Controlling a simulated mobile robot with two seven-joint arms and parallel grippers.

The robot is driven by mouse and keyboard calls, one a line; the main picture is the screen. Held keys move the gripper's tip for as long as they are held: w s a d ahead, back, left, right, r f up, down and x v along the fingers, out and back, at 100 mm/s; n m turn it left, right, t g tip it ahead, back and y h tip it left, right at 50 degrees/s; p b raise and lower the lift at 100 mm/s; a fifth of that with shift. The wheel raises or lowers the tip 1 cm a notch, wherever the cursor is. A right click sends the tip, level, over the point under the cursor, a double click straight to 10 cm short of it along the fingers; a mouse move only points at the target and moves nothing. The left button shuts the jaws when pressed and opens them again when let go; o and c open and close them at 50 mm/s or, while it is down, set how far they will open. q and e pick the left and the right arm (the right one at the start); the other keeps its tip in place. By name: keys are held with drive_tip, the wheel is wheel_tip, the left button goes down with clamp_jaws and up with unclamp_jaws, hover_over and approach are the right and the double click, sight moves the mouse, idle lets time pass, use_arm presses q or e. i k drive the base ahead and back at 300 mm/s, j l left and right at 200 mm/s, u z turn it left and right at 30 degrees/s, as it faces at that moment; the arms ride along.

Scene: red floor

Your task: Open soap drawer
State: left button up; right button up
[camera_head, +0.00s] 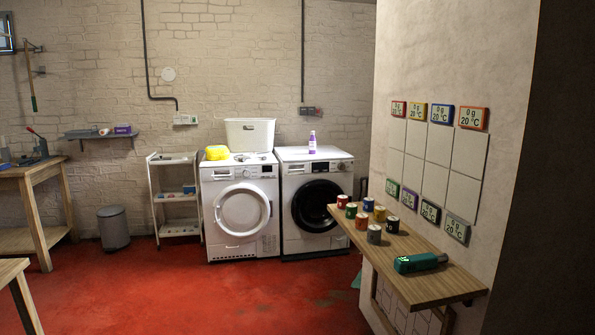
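Two white front-loading machines stand side by side against the back wall. The left machine (240,208) has a white round door. The right machine (317,203) has a dark round door. Each has a control panel along its top front edge, and a soap drawer front seems to be at the left end of each: one on the left machine (222,173) and one on the right machine (298,168). Both look closed, but they are small at this distance. Neither of my grippers is in view.
A white basket (250,135) and a yellow item (217,153) sit on the left machine, a purple bottle (312,142) on the right one. A white shelf cart (176,200) stands left. A wooden wall shelf (432,283) juts out at right. Red floor (200,295) is clear ahead.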

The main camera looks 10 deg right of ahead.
sight(299, 167)
drive_tip(key=i, duration=1.2)
drive_tip(key=i+z, duration=0.1)
drive_tip(key=i, duration=1.05)
drive_tip(key=i+j, duration=0.15)
drive_tip(key=i, duration=1.05)
drive_tip(key=i+l+u, duration=0.1)
drive_tip(key=i, duration=0.35)
drive_tip(key=i+l, duration=0.2)
drive_tip(key=i, duration=0.2)
drive_tip(key=i+l+u, duration=0.15)
drive_tip(key=i, duration=0.3)
drive_tip(key=i+l+u, duration=0.1)
drive_tip(key=i+l, duration=0.2)
drive_tip(key=i+l+u, duration=0.1)
drive_tip(key=i+l, duration=0.2)
drive_tip(key=l, duration=0.2)
drive_tip(key=i+l+u, duration=0.1)
drive_tip(key=i+l, duration=0.15)
drive_tip(key=l, duration=0.2)
